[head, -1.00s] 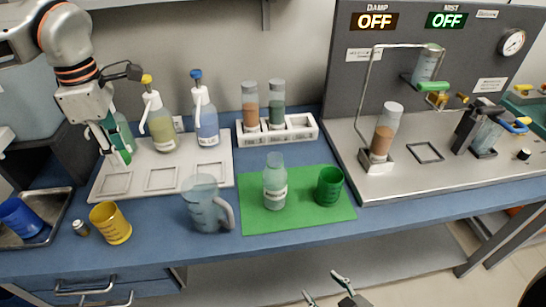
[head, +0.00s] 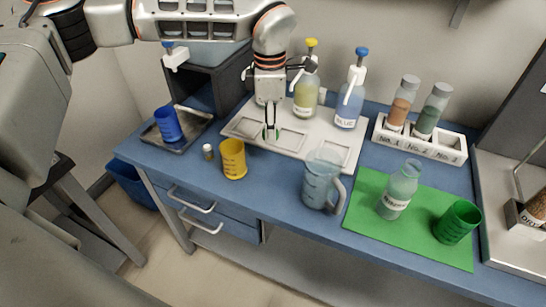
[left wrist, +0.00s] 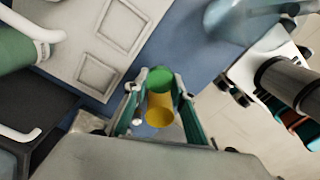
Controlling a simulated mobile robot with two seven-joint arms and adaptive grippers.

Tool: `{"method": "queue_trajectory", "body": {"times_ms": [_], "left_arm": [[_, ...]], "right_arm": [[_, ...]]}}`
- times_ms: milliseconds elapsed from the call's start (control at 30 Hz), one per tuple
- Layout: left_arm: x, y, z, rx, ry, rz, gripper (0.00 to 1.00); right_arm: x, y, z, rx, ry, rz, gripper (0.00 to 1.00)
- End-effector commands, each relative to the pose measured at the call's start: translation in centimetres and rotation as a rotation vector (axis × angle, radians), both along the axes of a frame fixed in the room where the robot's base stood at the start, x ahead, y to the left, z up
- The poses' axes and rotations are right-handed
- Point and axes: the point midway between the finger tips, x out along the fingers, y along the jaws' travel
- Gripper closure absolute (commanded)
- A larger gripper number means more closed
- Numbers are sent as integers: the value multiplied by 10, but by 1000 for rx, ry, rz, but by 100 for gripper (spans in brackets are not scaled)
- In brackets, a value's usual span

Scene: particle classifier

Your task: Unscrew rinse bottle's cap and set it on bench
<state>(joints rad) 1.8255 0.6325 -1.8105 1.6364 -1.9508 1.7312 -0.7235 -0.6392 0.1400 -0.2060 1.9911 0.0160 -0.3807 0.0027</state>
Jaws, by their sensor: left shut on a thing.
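The rinse bottle (head: 398,190), a clear greenish bottle with a white label, stands upright on the green mat (head: 366,212). No cap shows on its mouth. My left gripper (head: 271,133) is over the front of the white tray, well left of the bottle. It is shut on a small green round piece, apparently the cap, which shows between the fingertips in the left wrist view (left wrist: 147,79). The piece appears held above the surface; its exact height is hard to tell. My right gripper is out of view.
A yellow cup (head: 233,160) stands close in front of the left gripper, with a small vial (head: 208,152) beside it. A clear jug (head: 319,180) stands between tray and mat. Pump bottles stand behind. Blue bench is bare between yellow cup and jug.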

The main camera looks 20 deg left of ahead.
Motion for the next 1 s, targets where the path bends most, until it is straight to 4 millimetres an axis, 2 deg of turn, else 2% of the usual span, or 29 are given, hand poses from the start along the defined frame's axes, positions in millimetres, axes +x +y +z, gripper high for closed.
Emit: {"method": "queue_trajectory", "body": {"times_ms": [33, 100, 233, 467, 733, 1000], "left_arm": [[-1, 0, -15, -1, 6, 0, 100], [-1, 0, -31, -1, 4, -1, 100], [-1, 0, -51, -1, 2, 0, 100], [0, 0, -65, -1, 0, -1, 100], [-1, 0, -101, 0, 3, -1, 100], [0, 0, -104, -1, -1, -1, 100]], "right_arm": [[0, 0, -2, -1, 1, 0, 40], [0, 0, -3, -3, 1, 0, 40], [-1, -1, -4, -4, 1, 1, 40], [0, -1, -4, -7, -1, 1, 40], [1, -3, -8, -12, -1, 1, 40], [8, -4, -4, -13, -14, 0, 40]]}}
